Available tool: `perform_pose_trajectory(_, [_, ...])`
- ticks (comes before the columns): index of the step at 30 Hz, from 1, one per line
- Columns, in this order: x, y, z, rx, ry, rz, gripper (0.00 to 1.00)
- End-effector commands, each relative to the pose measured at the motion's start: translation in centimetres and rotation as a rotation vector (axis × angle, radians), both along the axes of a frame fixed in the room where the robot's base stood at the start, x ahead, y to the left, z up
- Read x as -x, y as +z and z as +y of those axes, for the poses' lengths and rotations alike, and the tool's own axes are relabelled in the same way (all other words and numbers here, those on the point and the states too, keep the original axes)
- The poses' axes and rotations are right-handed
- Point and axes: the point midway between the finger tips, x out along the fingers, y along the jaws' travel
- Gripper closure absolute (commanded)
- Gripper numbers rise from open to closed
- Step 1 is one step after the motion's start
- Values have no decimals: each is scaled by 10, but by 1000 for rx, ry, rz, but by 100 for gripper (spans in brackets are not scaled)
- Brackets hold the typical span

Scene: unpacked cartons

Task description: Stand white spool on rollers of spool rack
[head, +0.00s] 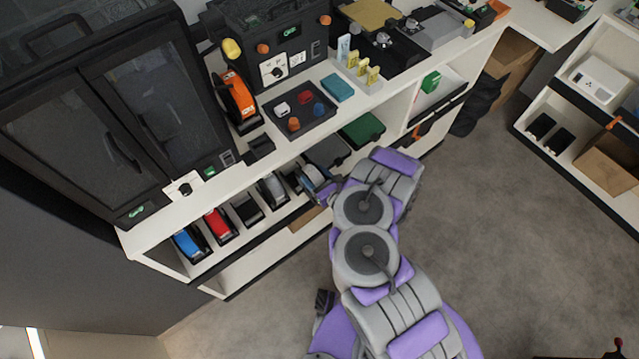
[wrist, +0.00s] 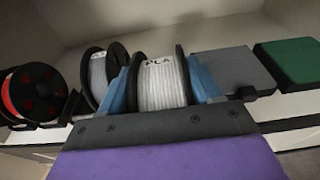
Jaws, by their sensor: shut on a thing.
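The white spool (wrist: 161,82), with black flanges and "PLA" on its winding, sits between the two blue fingers of my gripper (wrist: 163,90) in the wrist view. The fingers are closed on its sides. In the head view my gripper (head: 318,184) is at the front of the lower shelf, and the arm partly hides the spool. A row of dark spool holders lies to its left; a low black one (head: 247,209) between the red and grey spools seems to carry no coloured spool. I cannot make out the rollers, nor whether the held spool touches anything.
A grey spool (head: 272,189) stands close left of my gripper, then a red spool (head: 219,226) and a blue spool (head: 189,244). A grey box (head: 327,151) and a green box (head: 362,130) lie to the right. The white counter (head: 350,105) overhangs the shelf.

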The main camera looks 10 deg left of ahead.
Motion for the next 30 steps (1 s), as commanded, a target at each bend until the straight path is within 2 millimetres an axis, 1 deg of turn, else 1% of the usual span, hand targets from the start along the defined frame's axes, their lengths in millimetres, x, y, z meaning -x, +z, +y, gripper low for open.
perform_pose_trajectory(1, [-3, -2, 6, 0, 3, -3, 100])
perform_pose_trajectory(3, [-7, -2, 11, 1, 3, -3, 100])
perform_pose_trajectory(20, [-42, -3, 49, -3, 2, -2, 100])
perform_pose_trajectory(30, [-63, -4, 76, 1, 3, -4, 100])
